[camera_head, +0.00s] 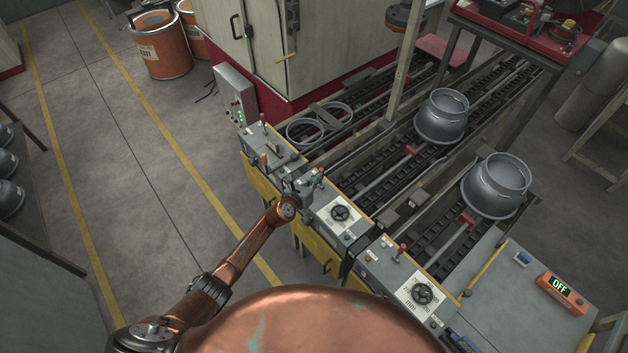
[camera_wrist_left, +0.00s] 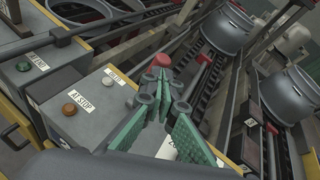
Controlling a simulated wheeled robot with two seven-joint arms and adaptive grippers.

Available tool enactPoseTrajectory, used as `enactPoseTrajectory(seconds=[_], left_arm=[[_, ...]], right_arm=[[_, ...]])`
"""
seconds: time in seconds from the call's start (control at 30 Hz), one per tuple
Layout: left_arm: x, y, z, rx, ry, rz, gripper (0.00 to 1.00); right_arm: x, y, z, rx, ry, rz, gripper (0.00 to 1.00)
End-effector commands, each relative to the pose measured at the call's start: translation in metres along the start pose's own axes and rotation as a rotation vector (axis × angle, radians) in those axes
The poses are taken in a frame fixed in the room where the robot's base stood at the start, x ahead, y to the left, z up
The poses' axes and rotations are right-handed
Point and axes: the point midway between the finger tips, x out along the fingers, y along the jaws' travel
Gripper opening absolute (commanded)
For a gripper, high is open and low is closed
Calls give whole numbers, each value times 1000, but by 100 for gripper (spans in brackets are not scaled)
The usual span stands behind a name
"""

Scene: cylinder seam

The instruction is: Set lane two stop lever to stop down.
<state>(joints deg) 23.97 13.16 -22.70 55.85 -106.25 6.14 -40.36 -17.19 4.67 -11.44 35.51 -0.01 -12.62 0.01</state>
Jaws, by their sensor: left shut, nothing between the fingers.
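The lane two control box (camera_head: 338,212) is the middle of three boxes along the line's near end. Its stop lever shows a red knob (camera_wrist_left: 162,60) in the wrist view, just past my fingertips; the lever's shaft is hidden behind the fingers. In the head view the gripper covers most of the lever. My left gripper (camera_head: 306,187) is over the box's left part. In the wrist view its green-padded fingers (camera_wrist_left: 160,78) are shut with nothing between them, close to the knob; I cannot tell whether they touch. My right gripper is not in view.
Neighbouring boxes carry red-knobbed levers (camera_head: 402,248). A black handwheel (camera_head: 340,213) sits right of my gripper. An orange lamp (camera_wrist_left: 69,109) is beside an "AT STOP" label. Grey cylinder parts (camera_head: 442,116) stand on the conveyor lanes. Floor left of the boxes is open.

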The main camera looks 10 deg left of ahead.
Motion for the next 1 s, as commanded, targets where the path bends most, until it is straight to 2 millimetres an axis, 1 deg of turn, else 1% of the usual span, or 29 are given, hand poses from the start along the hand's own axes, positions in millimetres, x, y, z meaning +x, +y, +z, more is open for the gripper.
enactPoseTrajectory(seconds=[0.3, 0.73, 0.87, 1.0], left_arm=[[6, -5, 4, 0, -1, -2, 0], [7, -8, 7, 0, -5, -6, 0], [2, -8, 6, 0, -4, -7, 0], [-11, -9, -1, 2, 1, -11, 0]], right_arm=[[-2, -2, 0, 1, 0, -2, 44], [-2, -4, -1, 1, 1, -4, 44], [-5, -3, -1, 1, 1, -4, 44], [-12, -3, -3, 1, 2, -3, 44]])
